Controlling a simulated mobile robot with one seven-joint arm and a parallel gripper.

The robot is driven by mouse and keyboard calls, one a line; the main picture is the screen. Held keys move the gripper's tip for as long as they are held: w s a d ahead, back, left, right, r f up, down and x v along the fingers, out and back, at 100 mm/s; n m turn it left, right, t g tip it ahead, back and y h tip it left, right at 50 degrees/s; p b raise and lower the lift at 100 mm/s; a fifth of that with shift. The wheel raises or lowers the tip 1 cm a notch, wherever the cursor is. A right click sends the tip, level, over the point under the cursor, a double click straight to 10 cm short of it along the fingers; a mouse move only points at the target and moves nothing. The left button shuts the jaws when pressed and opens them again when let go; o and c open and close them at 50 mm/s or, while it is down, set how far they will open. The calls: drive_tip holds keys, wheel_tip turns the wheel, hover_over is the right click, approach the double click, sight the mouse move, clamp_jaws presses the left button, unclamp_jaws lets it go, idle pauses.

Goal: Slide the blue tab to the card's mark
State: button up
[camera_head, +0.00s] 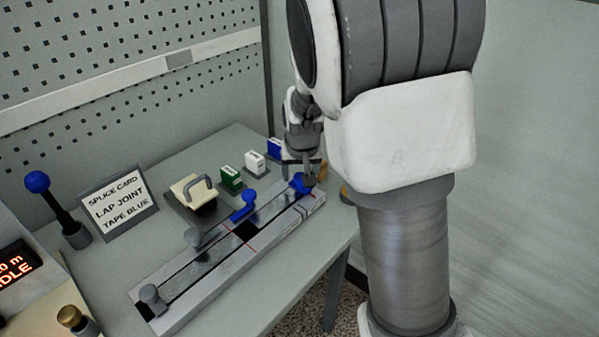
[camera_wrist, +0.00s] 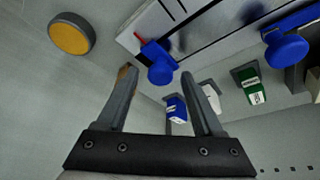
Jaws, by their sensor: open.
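The splice card (camera_head: 115,204) reads "SPLICE CARD / LAP JOINT / TAPE BLUE". A long metal rail fixture (camera_head: 188,296) has two slots and red marks. One blue knob (camera_head: 299,183) is at its far right end; it also shows in the wrist view (camera_wrist: 161,70). A second blue knob (camera_head: 248,196), on a blue tab, is near the middle of the back slot; it is at upper right in the wrist view (camera_wrist: 286,51). My gripper (camera_wrist: 158,76) is open, its fingertips on either side of the first knob in the picture. I cannot tell whether they touch it.
Two grey knobs (camera_head: 151,296) (camera_head: 192,237) stand on the fixture's left part. Green (camera_head: 230,178), white (camera_head: 255,162) and blue (camera_head: 274,148) blocks stand behind it. A grey-handled holder (camera_head: 184,188) and a blue-topped lever (camera_head: 38,183) are further left. A yellow disc (camera_wrist: 70,36) lies near the gripper.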

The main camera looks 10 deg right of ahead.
drive_tip(key=shift+c, duration=0.2)
clamp_jaws()
idle(1.1)
